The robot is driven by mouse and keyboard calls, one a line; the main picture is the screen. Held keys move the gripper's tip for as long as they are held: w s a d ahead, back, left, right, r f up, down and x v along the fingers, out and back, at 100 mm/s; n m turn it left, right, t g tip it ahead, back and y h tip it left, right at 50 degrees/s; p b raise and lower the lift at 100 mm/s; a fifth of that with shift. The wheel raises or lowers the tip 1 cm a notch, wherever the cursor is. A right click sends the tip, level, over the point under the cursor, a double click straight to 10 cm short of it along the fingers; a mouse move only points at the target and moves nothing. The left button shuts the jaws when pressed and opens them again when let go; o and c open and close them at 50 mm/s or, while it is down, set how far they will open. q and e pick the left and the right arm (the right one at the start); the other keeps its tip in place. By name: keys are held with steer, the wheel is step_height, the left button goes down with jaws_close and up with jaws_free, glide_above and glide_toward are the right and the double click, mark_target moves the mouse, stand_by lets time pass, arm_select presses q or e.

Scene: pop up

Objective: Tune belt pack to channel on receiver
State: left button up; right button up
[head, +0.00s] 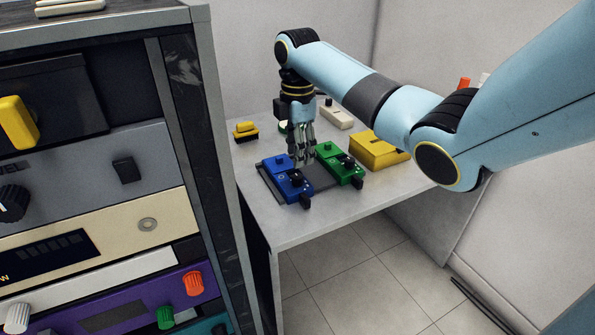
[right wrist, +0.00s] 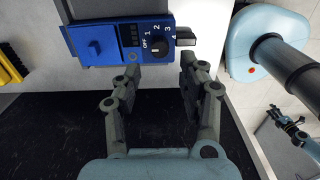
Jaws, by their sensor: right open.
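A blue belt pack (head: 286,182) lies on a dark mat (head: 312,175) on the table, with a green belt pack (head: 341,163) to its right. In the right wrist view the blue pack (right wrist: 110,42) has a black dial (right wrist: 160,47) marked OFF, 1, 2, 3, 4; its exact setting is unclear. My right gripper (head: 303,157) points down over the blue pack; in the wrist view its open, empty fingers (right wrist: 160,68) straddle the dial's side of the pack, apart from the dial. The rack's units stand at left; which one is the receiver is unclear.
The rack holds a grey panel (head: 85,170), a cream panel with a dark display (head: 148,225) and a purple panel (head: 135,300) with orange and green knobs. A yellow box (head: 378,150), a yellow item (head: 246,132) and a pale device (head: 337,116) lie on the table.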

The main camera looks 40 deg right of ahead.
mark_target(297, 176)
step_height(297, 176, down, 8)
steer(key=b, duration=0.7)
steer(key=shift+r+b, duration=0.2)
steer(key=shift+b, duration=0.15)
steer(key=shift+r+p, duration=0.35)
steer(key=shift+r, duration=0.05)
steer(key=shift+c, duration=1.1)
steer(key=c, duration=0.4)
steer(key=m, duration=0.3)
steer(key=shift+m, duration=0.3)
steer(key=shift+c, duration=0.2)
steer(key=m, duration=1.2)
steer(key=shift+m, duration=0.3)
steer(key=m, duration=1.2)
steer(key=shift+m, duration=0.3)
steer(key=m, duration=0.3)
steer(key=o, duration=0.9)
